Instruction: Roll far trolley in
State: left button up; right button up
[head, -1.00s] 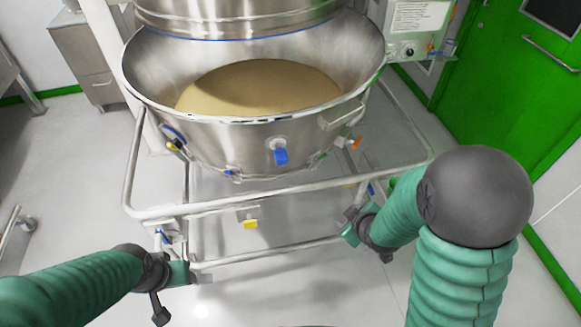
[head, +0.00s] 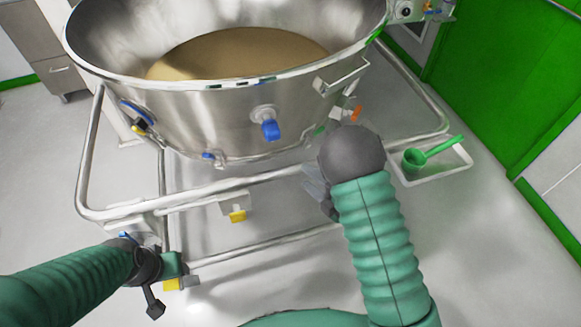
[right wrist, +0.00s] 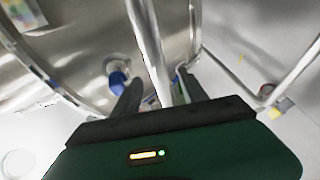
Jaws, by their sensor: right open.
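The trolley is a steel tubular frame (head: 200,200) bearing a large steel bowl (head: 200,115) with tan powder (head: 235,52) inside. My right gripper (head: 318,190) is at the front rail, right of its middle, largely hidden by my arm in the head view. In the right wrist view its open fingers (right wrist: 160,95) stand on either side of a steel bar (right wrist: 150,50); whether they touch it I cannot tell. My left gripper (head: 172,268) is at the frame's lower front left corner, by an upright post. Its fingers are too small and covered to read.
A white tray (head: 440,176) with a green scoop (head: 425,153) lies on the right, beyond the rail. A green door and wall (head: 500,80) stand at the right. A steel cabinet (head: 45,50) is at the far left. Pale floor is clear at left and front.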

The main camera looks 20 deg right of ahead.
aim_at(291, 166)
jog(key=b+x, duration=0.1)
jog(key=x, duration=0.7)
jog(key=shift+w+a, duration=0.15)
jog(key=shift+w, duration=0.15)
jog(key=c, duration=1.1)
jog(key=shift+s+f, duration=0.1)
jog(key=shift+f, duration=0.05)
